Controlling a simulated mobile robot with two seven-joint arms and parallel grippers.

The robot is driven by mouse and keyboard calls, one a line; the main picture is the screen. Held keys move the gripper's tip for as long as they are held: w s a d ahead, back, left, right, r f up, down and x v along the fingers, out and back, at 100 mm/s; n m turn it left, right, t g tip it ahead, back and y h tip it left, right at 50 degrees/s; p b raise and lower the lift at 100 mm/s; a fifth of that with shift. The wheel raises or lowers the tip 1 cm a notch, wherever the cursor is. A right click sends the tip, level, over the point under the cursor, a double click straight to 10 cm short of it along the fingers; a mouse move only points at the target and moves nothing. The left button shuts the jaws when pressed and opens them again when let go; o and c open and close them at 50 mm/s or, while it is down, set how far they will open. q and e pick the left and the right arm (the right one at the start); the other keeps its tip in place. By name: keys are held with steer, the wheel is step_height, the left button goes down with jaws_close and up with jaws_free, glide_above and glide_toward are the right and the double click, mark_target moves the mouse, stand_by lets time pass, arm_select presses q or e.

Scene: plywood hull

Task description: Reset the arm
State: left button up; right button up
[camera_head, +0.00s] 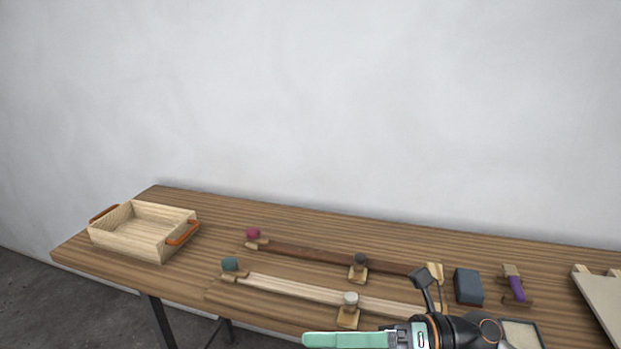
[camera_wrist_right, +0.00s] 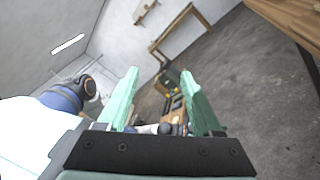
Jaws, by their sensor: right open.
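My right gripper (camera_head: 310,340) comes in at the bottom of the head view, with mint-green fingers beside the table's front edge. In the right wrist view, the two green fingers of the same gripper (camera_wrist_right: 160,80) stand apart with nothing between them. The gripper touches no object that I can see. My left gripper shows in neither view.
A wooden table (camera_head: 200,285) stands along a white wall. An empty wooden tray (camera_head: 165,247) with orange handles is at the left. A dark strip (camera_head: 310,254), a pale strip (camera_head: 290,289), a dark grey block (camera_head: 468,286) and a purple-handled tool (camera_head: 516,288) lie further right.

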steer(key=w+d+f+m+t+h, duration=0.2)
steer(key=d+f+m+t+h, duration=0.15)
steer(key=m+t, duration=0.45)
steer(key=w+d+f+m+t+h+p, duration=0.1)
steer(key=w+d+f+m+t+h, duration=0.25)
steer(key=m, duration=0.85)
steer(key=w+d+f+m+t+h, duration=0.1)
steer(key=d+f+m+t+h, duration=0.2)
steer(key=f+m+t, duration=0.5)
steer(key=s+d+f+m+g+h, duration=0.2)
steer(key=s+f+m+g, duration=0.3)
steer(key=s+f, duration=0.3)
steer(key=s+d+f+m+g+h, duration=0.2)
steer(key=s+f+m+g+h, duration=0.2)
steer(key=s+f+m, duration=0.4)
step_height(320, 180, down, 4)
steer(key=shift+s+d+f+m+g+p, duration=0.1)
steer(key=shift+s+d+m+g+p, duration=0.15)
steer(key=shift+d+g+p, duration=0.25)
